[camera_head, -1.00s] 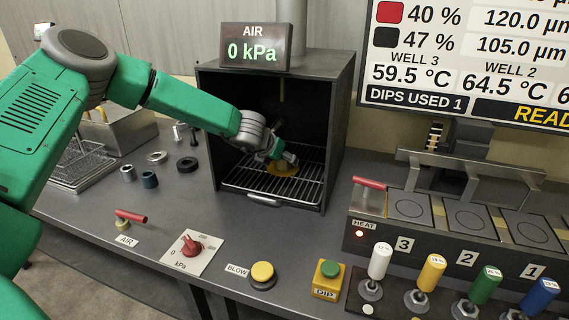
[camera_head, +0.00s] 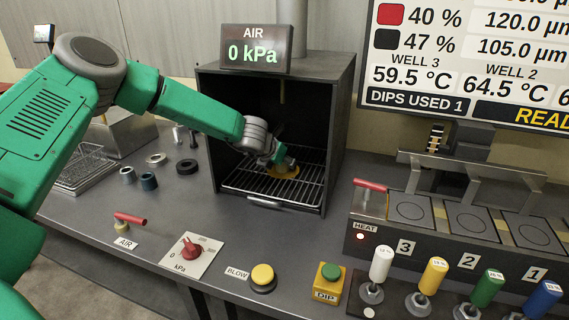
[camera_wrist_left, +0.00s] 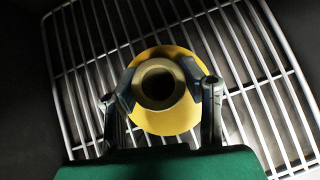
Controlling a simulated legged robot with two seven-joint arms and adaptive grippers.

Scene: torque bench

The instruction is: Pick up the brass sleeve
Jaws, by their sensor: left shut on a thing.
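The brass sleeve (camera_wrist_left: 158,86) is a short, pale brass tube with a dark bore, seen from above in the left wrist view. It sits over a round yellow pad (camera_wrist_left: 158,122) on the wire rack. My left gripper (camera_wrist_left: 168,88) has one finger on each side of the sleeve and is shut on it. In the head view my left gripper (camera_head: 278,156) is inside the dark open box, just above the yellow pad (camera_head: 284,172); the sleeve is mostly hidden there. I cannot tell whether the sleeve touches the pad. My right gripper is not in view.
The box (camera_head: 330,140) has walls and a roof close around my left gripper, and its front is open. The rack (camera_head: 260,186) spans its floor. Loose rings (camera_head: 187,166) lie left of the box. Knobs and buttons line the bench front.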

